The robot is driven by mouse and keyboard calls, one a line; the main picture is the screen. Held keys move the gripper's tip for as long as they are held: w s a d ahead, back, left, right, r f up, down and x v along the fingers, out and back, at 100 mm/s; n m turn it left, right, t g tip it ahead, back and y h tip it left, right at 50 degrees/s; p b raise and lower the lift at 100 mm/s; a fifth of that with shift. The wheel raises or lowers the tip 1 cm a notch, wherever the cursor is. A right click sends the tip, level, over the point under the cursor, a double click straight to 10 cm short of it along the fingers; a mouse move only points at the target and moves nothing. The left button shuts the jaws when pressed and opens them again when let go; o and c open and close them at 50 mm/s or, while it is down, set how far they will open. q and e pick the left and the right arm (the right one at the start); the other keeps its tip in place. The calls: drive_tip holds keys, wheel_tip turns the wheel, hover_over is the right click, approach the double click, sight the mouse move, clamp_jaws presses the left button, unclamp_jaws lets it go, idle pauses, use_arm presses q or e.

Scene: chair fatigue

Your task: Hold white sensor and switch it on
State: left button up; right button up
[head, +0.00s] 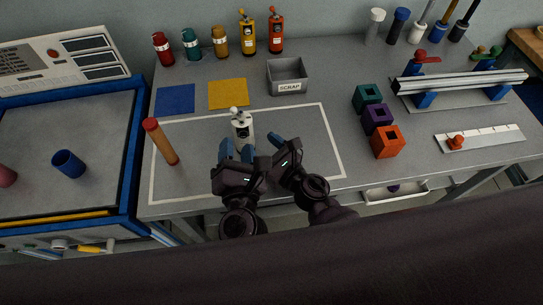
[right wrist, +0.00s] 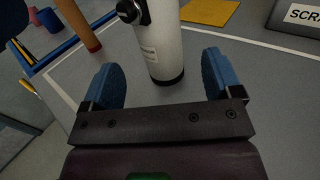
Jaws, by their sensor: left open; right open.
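The white sensor (head: 242,121) stands upright on the grey table inside the white outline, with dark fittings near its top. In the right wrist view its white body (right wrist: 162,45) shows a small label and a dark base ring; its top is cut off. My left gripper (head: 237,151) is open with blue fingertips just in front of the sensor's lower part. My right gripper (head: 276,145) is open to the right of the sensor. In the right wrist view the body appears between the blue fingers and beyond them, with gaps on both sides.
A yellow mat (head: 228,94), blue mat (head: 175,99) and grey SCRAP bin (head: 288,75) lie behind. Coloured blocks, including an orange one (head: 387,142), stand right. The outlined area's right side is clear.

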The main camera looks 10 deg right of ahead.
sight(245, 136)
drive_tip(key=x, duration=0.6)
drive_tip(key=shift+w+a, duration=0.15)
drive_tip(key=shift+w, duration=0.05)
drive_tip(key=c, duration=1.1)
use_arm(q)
drive_tip(key=shift+a+f, duration=0.2)
drive_tip(key=c, duration=0.5)
drive_tip(key=a+m, duration=0.1)
drive_tip(key=a+f+m, duration=0.1)
drive_tip(key=a, duration=0.1)
drive_tip(key=a+f+m, duration=0.1)
drive_tip(key=shift+s+a+f+t, duration=0.1)
drive_tip(key=shift+s+a+t, duration=0.1)
drive_tip(key=shift+a+t, duration=0.1)
clamp_jaws()
drive_tip(key=a+m+h, duration=0.1)
drive_tip(key=m+h, duration=0.2)
drive_tip(key=m, duration=0.6)
drive_tip(key=s+a+f+m+g+h, duration=0.1)
drive_tip(key=m+h, duration=0.3)
drive_tip(key=m, duration=0.5)
drive_tip(key=s+a+m+h, duration=0.1)
drive_tip(key=a+m+h, duration=0.1)
drive_tip(key=m, duration=0.7)
drive_tip(key=shift+s+f+m+h, duration=0.25)
drive_tip(key=shift+m+h, duration=0.15)
drive_tip(key=shift+h, duration=0.5)
